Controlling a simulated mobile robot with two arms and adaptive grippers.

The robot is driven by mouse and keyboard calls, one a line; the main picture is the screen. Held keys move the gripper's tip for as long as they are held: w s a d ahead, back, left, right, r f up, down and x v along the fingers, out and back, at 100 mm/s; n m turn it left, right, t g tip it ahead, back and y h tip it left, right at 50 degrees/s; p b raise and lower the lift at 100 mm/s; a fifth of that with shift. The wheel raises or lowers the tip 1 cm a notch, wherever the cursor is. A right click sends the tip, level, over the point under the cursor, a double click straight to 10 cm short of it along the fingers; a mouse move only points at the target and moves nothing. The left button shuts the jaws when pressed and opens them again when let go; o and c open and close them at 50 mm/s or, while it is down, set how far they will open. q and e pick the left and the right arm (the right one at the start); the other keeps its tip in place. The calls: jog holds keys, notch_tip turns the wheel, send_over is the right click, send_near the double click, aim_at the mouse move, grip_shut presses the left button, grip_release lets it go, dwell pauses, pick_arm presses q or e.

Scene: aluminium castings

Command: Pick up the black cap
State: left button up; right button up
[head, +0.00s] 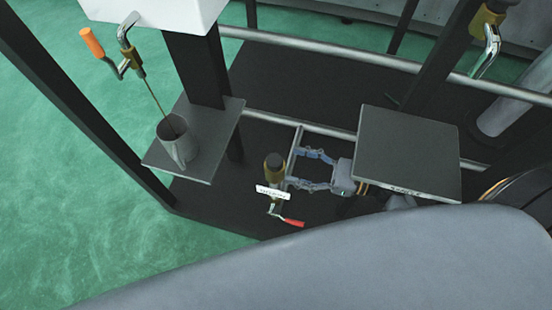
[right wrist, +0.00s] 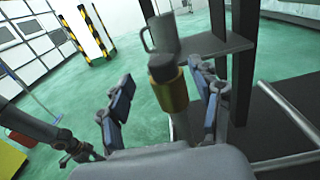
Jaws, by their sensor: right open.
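The black cap (head: 274,160) sits on top of an upright brass-coloured fitting (head: 274,177) on a pipe. My right gripper (head: 294,167) is open and comes in from the right, with its fingertips close beside the fitting. In the right wrist view the black cap (right wrist: 162,67) and brass fitting (right wrist: 171,95) stand between the two spread fingers, ahead of the palm. I cannot tell whether either finger touches them.
A white label (head: 272,192) and a red-handled lever (head: 292,222) are just below the fitting. A grey mug (head: 177,143) stands on a plate shelf (head: 222,135) to the left. A flat grey plate (head: 408,150) is above my right wrist. Dark frame posts and rails surround the area.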

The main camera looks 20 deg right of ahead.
aim_at(274, 160)
jog(key=x, duration=0.6)
jog(key=shift+w+a, duration=0.1)
jog(key=shift+w, duration=0.05)
jog(key=shift+f, duration=0.1)
jog(key=c, duration=1.1)
